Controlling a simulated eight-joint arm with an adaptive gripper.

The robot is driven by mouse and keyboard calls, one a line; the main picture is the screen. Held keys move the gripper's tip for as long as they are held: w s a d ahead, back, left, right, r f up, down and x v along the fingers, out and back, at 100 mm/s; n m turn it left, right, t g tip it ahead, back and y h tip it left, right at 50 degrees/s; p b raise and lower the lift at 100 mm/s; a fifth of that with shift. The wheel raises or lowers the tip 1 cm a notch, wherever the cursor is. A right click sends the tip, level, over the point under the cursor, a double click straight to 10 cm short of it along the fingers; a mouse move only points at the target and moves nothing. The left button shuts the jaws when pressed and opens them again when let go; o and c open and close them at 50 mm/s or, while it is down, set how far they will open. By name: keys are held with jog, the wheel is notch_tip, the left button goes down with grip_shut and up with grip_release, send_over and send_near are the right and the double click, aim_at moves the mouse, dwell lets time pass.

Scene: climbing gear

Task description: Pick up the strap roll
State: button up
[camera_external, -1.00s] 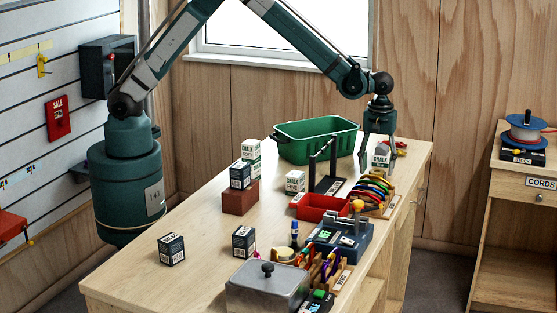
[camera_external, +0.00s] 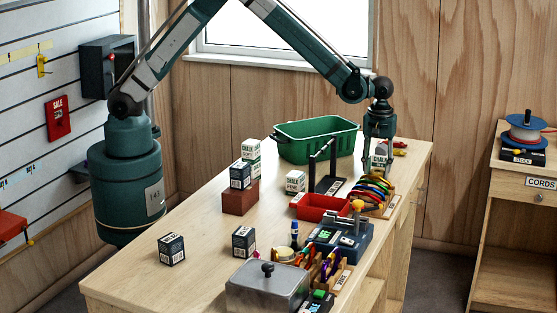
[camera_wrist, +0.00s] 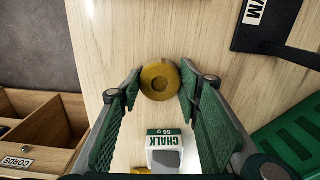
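A yellow-brown strap roll (camera_wrist: 159,81), round with a small hole in its middle, lies on the wooden table in the wrist view. My gripper (camera_wrist: 160,89) is open, with its two green fingers on either side of the roll. I cannot tell whether they touch it. In the external view my gripper (camera_external: 379,168) points down at the table's far right part. I cannot make out the roll there.
A white and green chalk box (camera_wrist: 164,152) stands close by, between the fingers' bases in the wrist view. A black stand (camera_external: 331,184), a rack of coloured loops (camera_external: 374,190), a red tray (camera_external: 318,207) and a green crate (camera_external: 315,145) are near. The table edge is close.

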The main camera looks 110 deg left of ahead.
aim_at(371, 170)
dwell(0.3)
notch_tip(371, 170, up, 10)
dwell(0.7)
